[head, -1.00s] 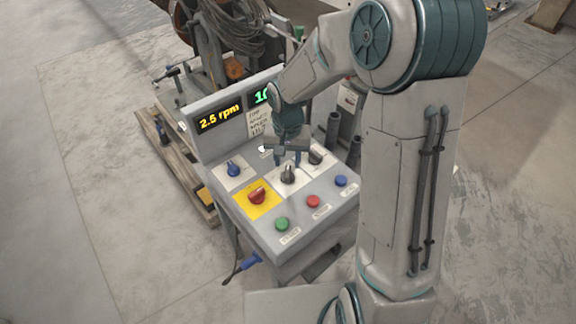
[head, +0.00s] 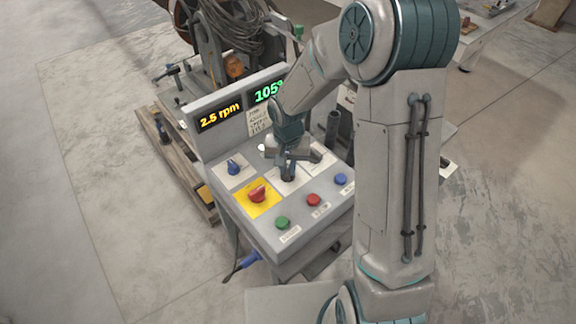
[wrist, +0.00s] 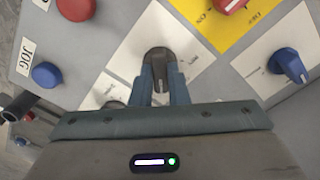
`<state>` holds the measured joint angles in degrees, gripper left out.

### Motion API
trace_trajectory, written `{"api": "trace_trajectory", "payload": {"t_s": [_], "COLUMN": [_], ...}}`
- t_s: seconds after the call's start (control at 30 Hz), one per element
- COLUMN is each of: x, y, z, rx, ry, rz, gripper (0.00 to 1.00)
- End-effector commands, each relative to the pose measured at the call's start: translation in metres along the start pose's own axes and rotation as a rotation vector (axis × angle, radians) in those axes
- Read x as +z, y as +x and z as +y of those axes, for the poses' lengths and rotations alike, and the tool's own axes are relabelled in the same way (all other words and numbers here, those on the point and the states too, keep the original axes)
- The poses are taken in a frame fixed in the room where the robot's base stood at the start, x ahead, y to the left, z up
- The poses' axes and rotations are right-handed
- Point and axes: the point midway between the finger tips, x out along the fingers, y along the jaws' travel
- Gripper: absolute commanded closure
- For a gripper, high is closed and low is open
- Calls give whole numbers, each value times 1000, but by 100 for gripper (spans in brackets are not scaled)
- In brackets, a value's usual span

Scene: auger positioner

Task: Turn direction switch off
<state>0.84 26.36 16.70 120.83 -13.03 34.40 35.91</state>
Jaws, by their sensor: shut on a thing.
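The control panel (head: 207,172) has a dark grey rotary knob (wrist: 158,57) on a white plate; I take it for the direction switch, but its label is not readable. My gripper (wrist: 159,82) is shut on this knob, with one blue-grey fingertip on each side. In the head view my gripper (head: 289,168) points down at the middle of the panel and hides most of the knob. A second dark knob (wrist: 116,104) is mostly hidden beside my gripper in the wrist view.
Close by are a red knob on a yellow plate (head: 257,194), a blue knob (head: 233,167), and green (head: 282,222), red (head: 313,199) and blue (head: 341,179) push buttons. Displays (head: 220,116) behind read 2.5 rpm and about 105°. Cables and machinery stand behind.

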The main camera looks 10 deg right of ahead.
Motion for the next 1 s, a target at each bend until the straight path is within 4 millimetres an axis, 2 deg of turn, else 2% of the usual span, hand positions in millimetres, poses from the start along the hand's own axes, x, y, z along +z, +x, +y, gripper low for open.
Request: {"api": "trace_trajectory", "payload": {"t_s": [0.37,1.0], "x": [0,0], "y": [0,0], "z": [0,0], "rx": [0,0], "ry": [-137,-637], "rz": [-1,-2], "gripper": [100,100]}}
